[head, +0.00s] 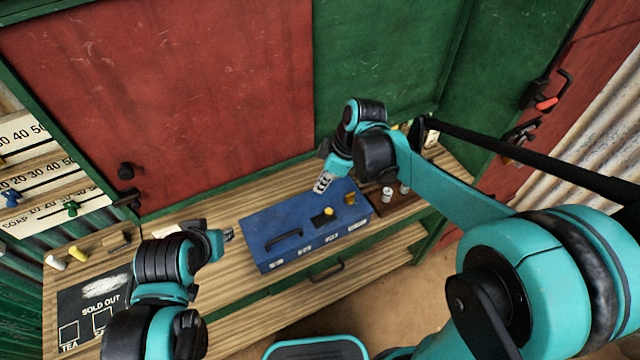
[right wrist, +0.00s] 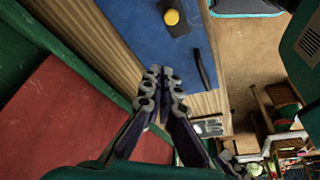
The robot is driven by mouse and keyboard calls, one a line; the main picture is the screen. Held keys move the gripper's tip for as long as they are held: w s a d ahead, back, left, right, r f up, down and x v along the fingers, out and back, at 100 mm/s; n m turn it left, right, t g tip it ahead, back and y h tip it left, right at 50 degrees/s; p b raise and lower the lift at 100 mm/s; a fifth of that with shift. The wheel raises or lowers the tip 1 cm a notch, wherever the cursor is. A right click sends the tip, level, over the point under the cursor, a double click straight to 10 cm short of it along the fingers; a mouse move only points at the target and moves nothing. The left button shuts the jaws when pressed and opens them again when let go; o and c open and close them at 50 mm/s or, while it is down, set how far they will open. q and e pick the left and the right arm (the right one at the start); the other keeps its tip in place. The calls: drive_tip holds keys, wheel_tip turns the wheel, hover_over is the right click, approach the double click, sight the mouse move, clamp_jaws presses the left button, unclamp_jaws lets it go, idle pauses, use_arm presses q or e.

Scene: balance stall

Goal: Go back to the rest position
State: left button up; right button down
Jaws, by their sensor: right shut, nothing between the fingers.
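My right gripper (head: 323,183) is shut and empty. It hangs above the back edge of the blue case (head: 283,221) on the wooden counter.
The case has a black handle (head: 284,240) and a yellow knob (head: 328,211) on top. A dark tray with small pale cups (head: 388,194) stands right of it. A sold-out board (head: 82,298) lies at the left. Red and green panels rise behind the counter.

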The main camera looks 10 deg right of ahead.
use_arm(q)
drive_tip(key=shift+a, duration=0.1)
use_arm(e)
drive_tip(key=shift+a, duration=0.1)
